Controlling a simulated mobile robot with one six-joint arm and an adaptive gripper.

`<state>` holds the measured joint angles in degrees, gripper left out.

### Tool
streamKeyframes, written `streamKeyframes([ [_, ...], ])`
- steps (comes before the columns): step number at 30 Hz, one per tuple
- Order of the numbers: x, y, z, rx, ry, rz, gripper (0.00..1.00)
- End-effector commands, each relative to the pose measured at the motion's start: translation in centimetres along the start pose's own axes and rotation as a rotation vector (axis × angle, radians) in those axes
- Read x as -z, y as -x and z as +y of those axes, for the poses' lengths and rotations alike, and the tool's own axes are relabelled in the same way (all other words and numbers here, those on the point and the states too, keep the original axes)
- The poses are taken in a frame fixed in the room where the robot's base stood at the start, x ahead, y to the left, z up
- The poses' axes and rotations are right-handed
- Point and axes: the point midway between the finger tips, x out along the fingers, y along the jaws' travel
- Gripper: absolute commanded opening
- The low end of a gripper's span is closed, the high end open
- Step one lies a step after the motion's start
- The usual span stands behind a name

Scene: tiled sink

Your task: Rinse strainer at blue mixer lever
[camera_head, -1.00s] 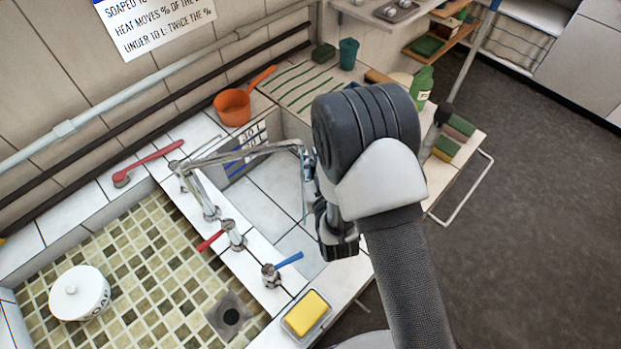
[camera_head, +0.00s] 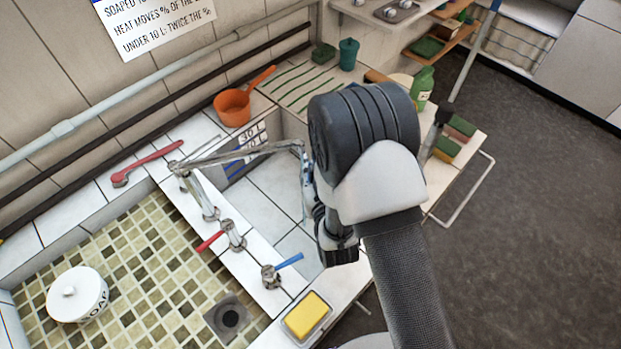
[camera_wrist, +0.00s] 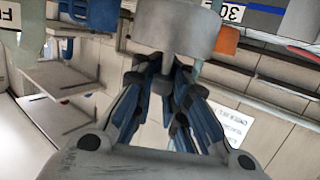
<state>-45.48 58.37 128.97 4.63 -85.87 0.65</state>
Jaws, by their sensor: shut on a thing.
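The long jointed spout (camera_head: 245,152) reaches right to my arm. My gripper is mostly hidden behind my wrist in the head view. In the wrist view my gripper (camera_wrist: 168,88) has its fingers closed together on the short stem of a grey metal piece, which looks like the strainer (camera_wrist: 178,28). The strainer is hidden in the head view. I cannot tell whether water runs on it.
A yellow sponge (camera_head: 306,315) in a dish lies on the near ledge. A white soap pot (camera_head: 77,293) stands in the tiled left basin by the drain (camera_head: 228,317). An orange dipper (camera_head: 233,107) and a red brush (camera_head: 146,163) lie on the back ledge.

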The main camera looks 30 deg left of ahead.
Motion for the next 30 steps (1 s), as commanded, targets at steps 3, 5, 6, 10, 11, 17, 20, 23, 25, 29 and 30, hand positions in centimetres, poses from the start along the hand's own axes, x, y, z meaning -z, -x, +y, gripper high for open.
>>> streamKeyframes([
  [3,-0.2,0.6,0.8,-0.002,0.0,0.0,0.0],
  [5,-0.3,1.0,1.1,-0.002,0.0,-0.001,0.0],
  [6,-0.3,1.2,1.4,-0.003,0.0,-0.001,0.0],
  [10,-0.5,2.0,2.1,-0.002,0.0,0.0,0.0],
  [11,-0.5,2.1,2.2,-0.003,0.0,0.0,0.0],
  [17,-0.7,3.2,3.4,-0.003,0.0,0.0,0.0],
  [20,-0.8,3.8,3.9,-0.002,0.0,0.001,0.0],
  [23,-1.0,4.4,4.5,-0.002,0.0,0.0,0.0],
  [25,-1.1,4.7,4.9,-0.003,0.0,0.0,0.0],
  [29,-1.1,5.2,5.2,-0.001,-0.001,0.001,0.0],
  [30,-1.1,5.3,5.3,0.0,-0.001,0.001,0.0],
])
